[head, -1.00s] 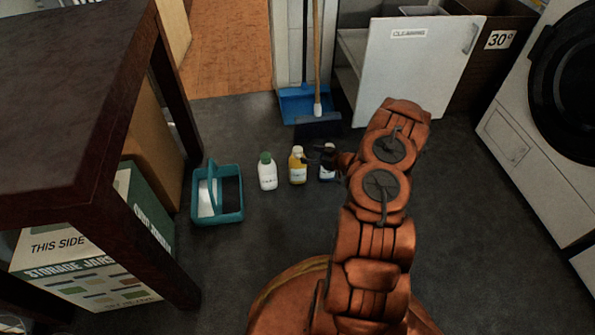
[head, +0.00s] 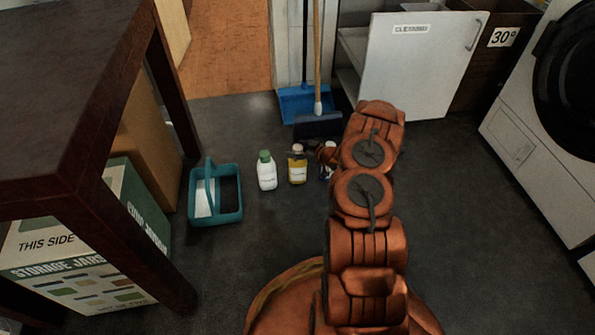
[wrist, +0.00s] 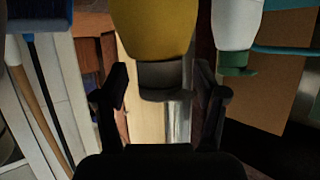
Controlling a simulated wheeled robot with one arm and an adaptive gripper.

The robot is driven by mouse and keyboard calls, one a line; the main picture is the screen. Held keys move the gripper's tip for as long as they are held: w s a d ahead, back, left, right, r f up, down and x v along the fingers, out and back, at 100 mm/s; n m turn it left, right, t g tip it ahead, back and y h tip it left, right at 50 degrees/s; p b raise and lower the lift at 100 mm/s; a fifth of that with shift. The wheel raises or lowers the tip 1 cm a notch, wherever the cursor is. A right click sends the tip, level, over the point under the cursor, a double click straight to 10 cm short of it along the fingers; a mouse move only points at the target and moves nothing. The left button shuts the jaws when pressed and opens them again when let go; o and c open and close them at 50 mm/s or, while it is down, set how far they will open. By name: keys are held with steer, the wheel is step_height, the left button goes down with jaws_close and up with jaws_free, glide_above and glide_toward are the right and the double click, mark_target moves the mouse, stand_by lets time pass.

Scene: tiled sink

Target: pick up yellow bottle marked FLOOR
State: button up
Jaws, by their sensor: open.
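The yellow bottle (head: 297,172) stands upright on the dark floor, with a dark cap and a pale label too small to read. My gripper (head: 300,154) is close to its top from the right. In the wrist view, where things show upside down, the yellow bottle (wrist: 155,28) is at top centre, its grey cap pointing down. My open gripper (wrist: 161,100) has one finger on each side of the cap, with gaps visible. A white bottle with a green cap (head: 267,172) stands to its left. Another bottle (head: 326,173) at its right is partly hidden by my arm.
A teal caddy (head: 241,207) sits left of the bottles. A table and a storage-jars box (head: 85,275) are farther left. A blue dustpan (head: 296,103) and broom (head: 318,124) stand behind. An open cabinet door (head: 415,70) and a washer (head: 535,140) are right.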

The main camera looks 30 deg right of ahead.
jaws_close()
stand_by(0.5)
